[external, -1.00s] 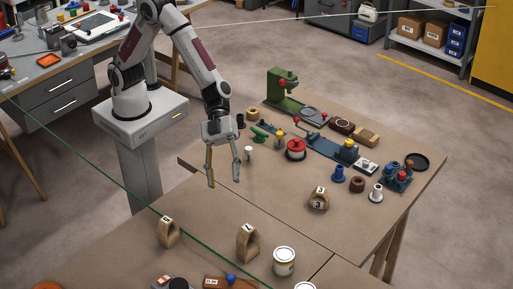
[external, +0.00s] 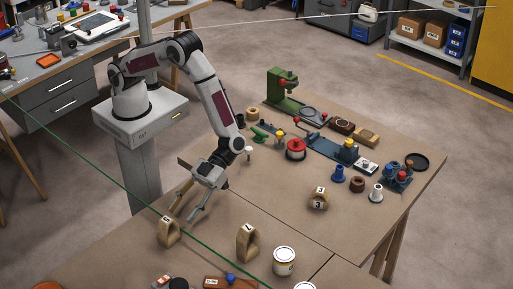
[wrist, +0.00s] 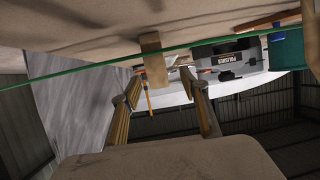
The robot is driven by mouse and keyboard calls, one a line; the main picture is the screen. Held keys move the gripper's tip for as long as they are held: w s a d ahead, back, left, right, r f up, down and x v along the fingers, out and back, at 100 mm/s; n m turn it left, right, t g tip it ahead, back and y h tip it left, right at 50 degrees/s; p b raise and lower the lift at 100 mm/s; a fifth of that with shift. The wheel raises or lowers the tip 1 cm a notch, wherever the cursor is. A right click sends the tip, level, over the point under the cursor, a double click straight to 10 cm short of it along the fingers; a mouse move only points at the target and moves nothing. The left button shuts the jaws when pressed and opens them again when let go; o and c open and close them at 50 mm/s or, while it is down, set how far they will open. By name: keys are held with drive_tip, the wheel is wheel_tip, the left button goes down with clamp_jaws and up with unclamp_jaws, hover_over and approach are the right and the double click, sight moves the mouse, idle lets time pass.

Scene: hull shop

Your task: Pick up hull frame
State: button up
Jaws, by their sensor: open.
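Several tan wooden hull frames stand upright on the brown bench. One with a white number tag (external: 168,233) is at the left front, one tagged 7 (external: 247,242) is to its right, and one tagged 3 (external: 318,199) is farther back. My gripper (external: 182,214) is open and empty, tilted down, just above and behind the left frame. In the wrist view my gripper (wrist: 160,76) shows its two fingers apart. A tan wooden piece (wrist: 151,58), apparently the left frame, shows beyond and between the fingertips. No contact is visible.
A taut green line (external: 110,178) runs diagonally past the left frame and crosses the wrist view (wrist: 90,65). A paint can (external: 284,261) stands right of frame 7. Tools, a red-topped tin (external: 296,149) and a green press (external: 283,92) occupy the back.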

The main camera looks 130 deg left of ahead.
sight(162, 237)
drive_tip(key=shift+d, duration=0.1)
drive_tip(key=shift+x, duration=1.2)
drive_tip(key=shift+s+x, duration=0.2)
drive_tip(key=shift+x, duration=1.1)
drive_tip(key=shift+s+x, duration=0.15)
drive_tip(key=shift+x, duration=1.1)
drive_tip(key=c, duration=1.2)
